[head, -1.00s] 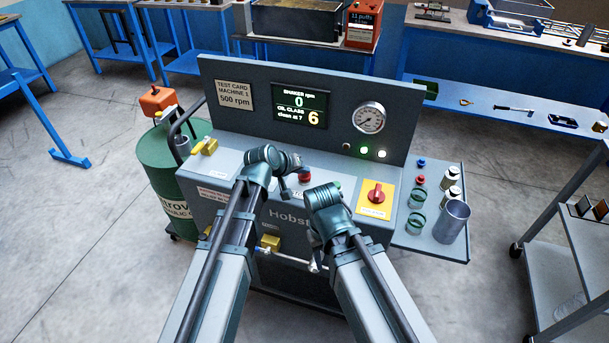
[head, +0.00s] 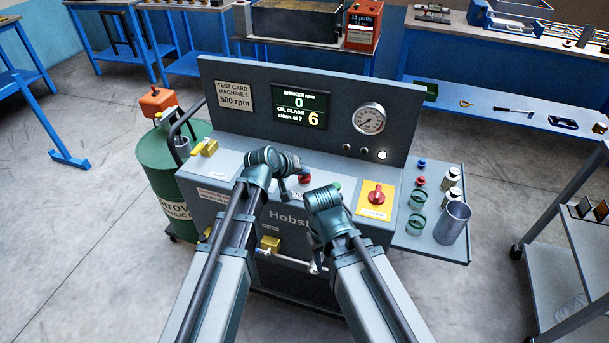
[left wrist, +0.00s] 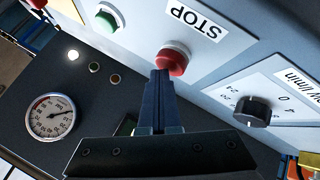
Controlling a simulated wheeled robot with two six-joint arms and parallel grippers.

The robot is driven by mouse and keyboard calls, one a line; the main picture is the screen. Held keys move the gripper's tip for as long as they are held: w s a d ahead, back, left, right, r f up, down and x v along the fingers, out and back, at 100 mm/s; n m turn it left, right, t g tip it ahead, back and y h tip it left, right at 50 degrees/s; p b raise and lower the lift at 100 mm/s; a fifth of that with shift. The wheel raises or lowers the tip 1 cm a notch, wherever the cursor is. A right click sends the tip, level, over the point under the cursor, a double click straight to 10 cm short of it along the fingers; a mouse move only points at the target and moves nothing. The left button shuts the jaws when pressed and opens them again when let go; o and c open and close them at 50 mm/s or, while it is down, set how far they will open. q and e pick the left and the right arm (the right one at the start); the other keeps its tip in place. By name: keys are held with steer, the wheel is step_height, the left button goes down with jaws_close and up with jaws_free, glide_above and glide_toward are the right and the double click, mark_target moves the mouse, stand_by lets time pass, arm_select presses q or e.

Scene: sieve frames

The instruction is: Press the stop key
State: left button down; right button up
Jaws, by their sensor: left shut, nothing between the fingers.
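The red stop key (head: 305,179) sits on the front deck of the grey machine (head: 240,165). In the left wrist view the red stop key (left wrist: 173,58) is beside the STOP label (left wrist: 196,22). My left gripper (head: 301,171) is shut and empty. In the left wrist view its fingertips (left wrist: 161,74) are right at the key's edge and appear to touch it; the fingers partly hide the key. My right gripper (head: 316,265) hangs low at the machine's front, away from the key; its fingers are too small to judge.
A green button (left wrist: 106,20) and a black dial knob (left wrist: 252,110) flank the stop key. A red rotary switch (head: 376,193) is on a yellow plate to the right. The display (head: 300,106) reads 0 rpm. A side shelf (head: 428,240) holds a metal cup (head: 453,222).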

mark_target(303, 178)
arm_select(q)
steer(key=shift+r+p, duration=0.6)
steer(key=shift+r, duration=0.1)
steer(key=shift+r, duration=0.15)
step_height(303, 178, up, 5)
steer(key=p, duration=0.5)
stand_by(0.4)
steer(key=s+a+f+m+g+y, duration=0.2)
steer(key=s, duration=0.6)
steer(key=s+a+f+m+g+y, duration=0.1)
steer(key=s+f+g+y, duration=0.1)
steer(key=s, duration=0.7)
steer(key=s+a+f+m+g+y, duration=0.2)
steer(key=s+g, duration=0.1)
steer(key=s, duration=0.5)
steer(key=shift+s+a+f+m+g+y, duration=0.3)
steer(key=shift+s+f+g+y, duration=0.05)
steer(key=shift+f+g+y, duration=0.05)
